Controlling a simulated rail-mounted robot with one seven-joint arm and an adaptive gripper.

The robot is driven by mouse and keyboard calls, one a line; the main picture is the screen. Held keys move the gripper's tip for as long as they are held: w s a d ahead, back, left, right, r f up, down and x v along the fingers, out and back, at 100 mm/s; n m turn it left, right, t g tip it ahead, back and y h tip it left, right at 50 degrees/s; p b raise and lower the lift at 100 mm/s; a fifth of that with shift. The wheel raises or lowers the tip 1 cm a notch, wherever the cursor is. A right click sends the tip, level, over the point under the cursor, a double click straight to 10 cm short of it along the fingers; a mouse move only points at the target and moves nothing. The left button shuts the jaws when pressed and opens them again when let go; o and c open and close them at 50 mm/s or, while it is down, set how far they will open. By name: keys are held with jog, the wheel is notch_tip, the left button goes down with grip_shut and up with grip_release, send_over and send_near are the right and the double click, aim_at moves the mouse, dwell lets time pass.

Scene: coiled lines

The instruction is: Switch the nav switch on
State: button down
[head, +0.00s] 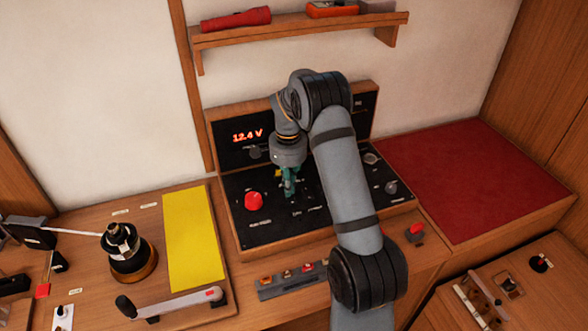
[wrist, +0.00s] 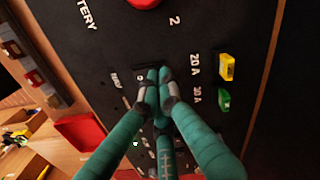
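The black switch panel (head: 318,210) sits in a wooden frame against the wall, with a red "12.4 V" readout on its upright part. My gripper (head: 289,190) points down at the middle of the panel's sloping face. In the wrist view its teal fingers, with grey pads, are drawn together at the tips (wrist: 157,80), close over the panel. The nav switch itself cannot be made out; the fingers hide that part of the panel. Whether they touch anything is unclear.
A red knob (head: 254,201) marked by battery lettering stands left of my gripper. Yellow (wrist: 227,67) and green (wrist: 224,100) fuses sit near the 20 A and 30 A labels.

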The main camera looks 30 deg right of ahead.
jog(key=shift+f, duration=0.2)
jog(key=shift+r, duration=0.1)
jog(key=shift+r+p, duration=2.3)
jog(key=shift+r, duration=1.2)
jog(key=shift+f, duration=0.1)
notch_tip(320, 180, down, 7)
jog(key=b, duration=0.5)
jog(key=shift+f, duration=0.1)
jog(key=shift+r, duration=0.25)
